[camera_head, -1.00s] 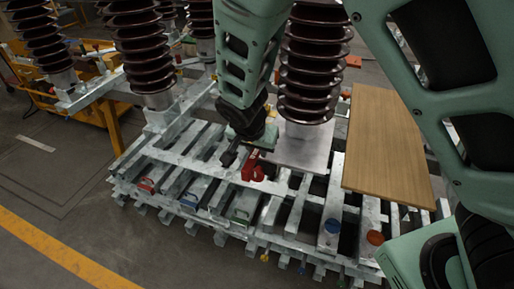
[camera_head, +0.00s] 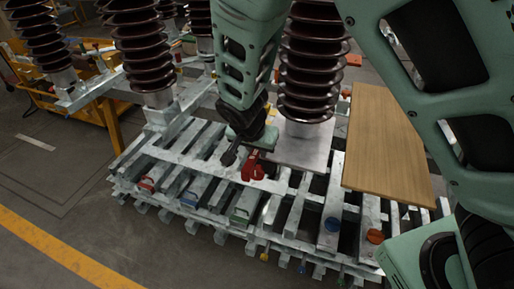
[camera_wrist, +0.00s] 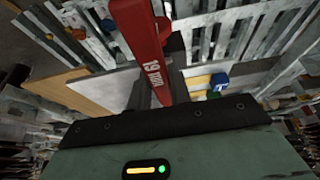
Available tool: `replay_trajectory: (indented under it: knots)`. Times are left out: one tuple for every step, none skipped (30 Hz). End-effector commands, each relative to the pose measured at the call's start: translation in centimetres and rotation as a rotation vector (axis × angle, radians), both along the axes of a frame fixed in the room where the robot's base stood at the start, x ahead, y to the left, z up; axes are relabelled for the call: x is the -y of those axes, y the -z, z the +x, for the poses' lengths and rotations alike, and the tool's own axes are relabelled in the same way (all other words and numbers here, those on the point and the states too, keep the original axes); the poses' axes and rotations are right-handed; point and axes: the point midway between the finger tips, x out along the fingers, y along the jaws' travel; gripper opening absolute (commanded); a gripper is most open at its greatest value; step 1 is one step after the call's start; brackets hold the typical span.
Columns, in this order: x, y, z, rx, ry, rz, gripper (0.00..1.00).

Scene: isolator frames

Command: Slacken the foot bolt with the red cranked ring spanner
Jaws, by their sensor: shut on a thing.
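The red cranked ring spanner (camera_wrist: 142,45) runs up out of my gripper in the wrist view, with a white marking on its shank. My gripper (camera_head: 240,156) is shut on the spanner. In the head view the red spanner (camera_head: 252,166) shows just right of the dark fingers, above the grey slatted frame (camera_head: 215,165). It is beside the metal base plate (camera_head: 300,150) under a brown ribbed insulator (camera_head: 308,75). I cannot make out the foot bolt, nor whether the spanner's ring is around anything.
A wooden board (camera_head: 385,145) lies at the right. More insulators (camera_head: 140,45) stand at the left. The floor at lower left is clear.

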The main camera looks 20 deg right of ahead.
Motion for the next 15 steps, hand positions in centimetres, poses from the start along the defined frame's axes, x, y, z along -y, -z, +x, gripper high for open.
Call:
replay_trajectory:
  knots:
    - [0.0,0.2,0.0,0.0,0.0,0.0,0.0]
    - [0.0,0.3,0.0,0.0,0.0,0.0,0.0]
    - [0.0,0.4,0.0,0.0,0.0,0.0,0.0]
    - [0.0,0.4,0.0,0.0,0.0,0.0,0.0]
    - [0.0,0.5,0.0,0.0,0.0,0.0,0.0]
    - [0.0,0.6,0.0,0.0,0.0,0.0,0.0]
    - [0.0,0.7,0.0,0.0,0.0,0.0,0.0]
    - [0.0,0.7,0.0,0.0,0.0,0.0,0.0]
    - [0.0,0.8,0.0,0.0,0.0,0.0,0.0]
    - [0.0,0.9,0.0,0.0,0.0,0.0,0.0]
    - [0.0,1.0,0.0,0.0,0.0,0.0,0.0]
    - [0.0,1.1,0.0,0.0,0.0,0.0,0.0]
    - [0.0,1.1,0.0,0.0,0.0,0.0,0.0]
    - [0.0,1.2,0.0,0.0,0.0,0.0,0.0]
    - [0.0,1.3,0.0,0.0,0.0,0.0,0.0]
